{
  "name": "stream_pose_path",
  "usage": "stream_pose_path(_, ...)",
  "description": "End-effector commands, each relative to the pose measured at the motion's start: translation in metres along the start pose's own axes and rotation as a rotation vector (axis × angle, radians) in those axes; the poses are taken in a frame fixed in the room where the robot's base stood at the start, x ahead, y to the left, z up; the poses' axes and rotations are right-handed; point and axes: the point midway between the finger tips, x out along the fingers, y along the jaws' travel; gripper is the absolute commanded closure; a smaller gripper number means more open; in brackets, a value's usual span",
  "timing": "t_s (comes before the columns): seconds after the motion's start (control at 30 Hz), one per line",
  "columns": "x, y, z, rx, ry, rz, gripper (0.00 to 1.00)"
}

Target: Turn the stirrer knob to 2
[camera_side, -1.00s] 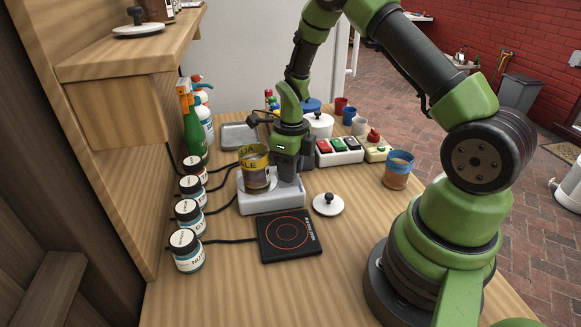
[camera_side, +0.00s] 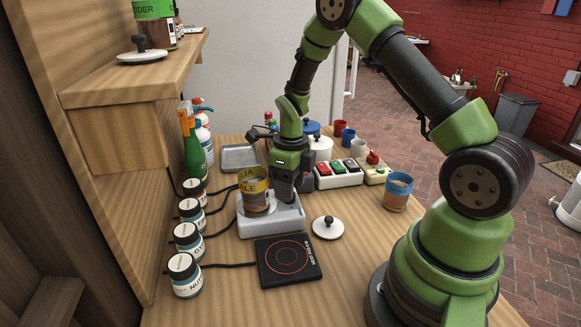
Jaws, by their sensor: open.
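The white stirrer (camera_side: 272,223) stands mid-table with a glass jar (camera_side: 255,203) on top. My gripper (camera_side: 304,184) points down just behind and to the right of the jar, close over the rear right of the stirrer. It is open, though its fingertips are small and partly hidden, and I cannot tell whether they touch the stirrer. No knob or number shows clearly on the stirrer.
A black hot plate (camera_side: 287,260) lies in front, and a white lid (camera_side: 328,227) to the right. Labelled bottles (camera_side: 186,275) line the left. A switch box (camera_side: 337,174) and a blue-banded cup (camera_side: 398,192) stand right. A shelf (camera_side: 135,80) overhangs the left.

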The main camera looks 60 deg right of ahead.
Motion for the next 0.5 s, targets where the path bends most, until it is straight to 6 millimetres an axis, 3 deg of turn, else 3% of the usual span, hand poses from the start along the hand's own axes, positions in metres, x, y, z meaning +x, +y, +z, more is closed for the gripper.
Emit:
stream_pose_path(0.3, -0.063, 0.000, 0.000, 0.000, -0.005, -0.003, 0.48)
stream_pose_path(0.5, -0.081, 0.000, 0.000, 0.001, -0.001, -0.001, 0.48)
